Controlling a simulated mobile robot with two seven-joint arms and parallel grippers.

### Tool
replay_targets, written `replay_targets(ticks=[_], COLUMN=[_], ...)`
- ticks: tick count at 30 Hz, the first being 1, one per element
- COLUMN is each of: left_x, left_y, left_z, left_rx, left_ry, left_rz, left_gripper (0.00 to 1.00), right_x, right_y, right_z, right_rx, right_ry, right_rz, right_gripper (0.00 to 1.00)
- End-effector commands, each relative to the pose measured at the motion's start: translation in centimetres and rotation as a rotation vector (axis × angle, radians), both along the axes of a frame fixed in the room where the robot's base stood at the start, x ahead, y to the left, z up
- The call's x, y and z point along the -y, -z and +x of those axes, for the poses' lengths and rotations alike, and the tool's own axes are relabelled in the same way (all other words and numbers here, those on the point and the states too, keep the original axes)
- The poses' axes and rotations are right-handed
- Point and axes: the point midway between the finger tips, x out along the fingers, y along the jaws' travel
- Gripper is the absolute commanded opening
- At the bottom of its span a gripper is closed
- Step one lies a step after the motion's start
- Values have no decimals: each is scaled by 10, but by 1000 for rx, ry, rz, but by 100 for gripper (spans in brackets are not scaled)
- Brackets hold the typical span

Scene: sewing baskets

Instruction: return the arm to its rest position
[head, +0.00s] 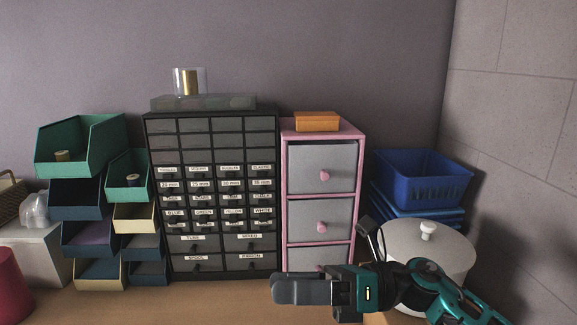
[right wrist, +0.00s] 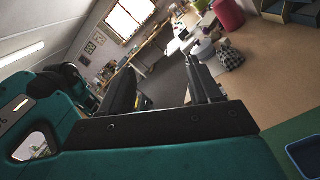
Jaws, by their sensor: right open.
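My right gripper (head: 275,289) comes in from the lower right of the head view. It points left, in front of the lower part of the pink drawer unit (head: 360,185) and near the black cabinet's bottom right corner. In the right wrist view its two fingers (right wrist: 160,85) stand apart with nothing between them, so it is open and empty. My right forearm with teal parts shows at the lower right. My left gripper and left arm are not in view.
A white lidded pot (head: 430,250) stands close behind my right wrist. A blue basket (head: 420,180) is behind it. The black labelled drawer cabinet (head: 160,145) and stacked bins (head: 80,150) stand left. Bare table (head: 215,303) shows in front of the cabinet.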

Motion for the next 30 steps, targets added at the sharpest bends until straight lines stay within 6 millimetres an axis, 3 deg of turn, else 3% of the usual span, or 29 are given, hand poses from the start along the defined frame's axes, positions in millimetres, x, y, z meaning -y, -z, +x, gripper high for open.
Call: replay_targets(ticks=[4,8,11,14,17,21,25,30], left_x=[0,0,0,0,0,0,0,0], left_y=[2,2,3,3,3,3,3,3], left_z=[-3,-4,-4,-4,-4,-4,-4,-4], left_rx=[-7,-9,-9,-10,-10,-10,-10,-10], left_ry=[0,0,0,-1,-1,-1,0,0], left_rz=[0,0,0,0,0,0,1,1], left_gripper=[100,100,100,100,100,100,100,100], right_x=[4,27,53,82,112,146,163,172], right_y=[9,36,73,123,180,254,296,317], right_z=[10,25,30,25,4,-46,-89,-116], right_rx=[-428,-816,-1124,-1433,-1735,-2096,-2303,-2414], right_ry=[180,342,471,606,748,937,1063,1135], right_rz=[279,503,672,840,1010,1233,1375,1462], right_gripper=[63,63,63,63,63,63,63,63])
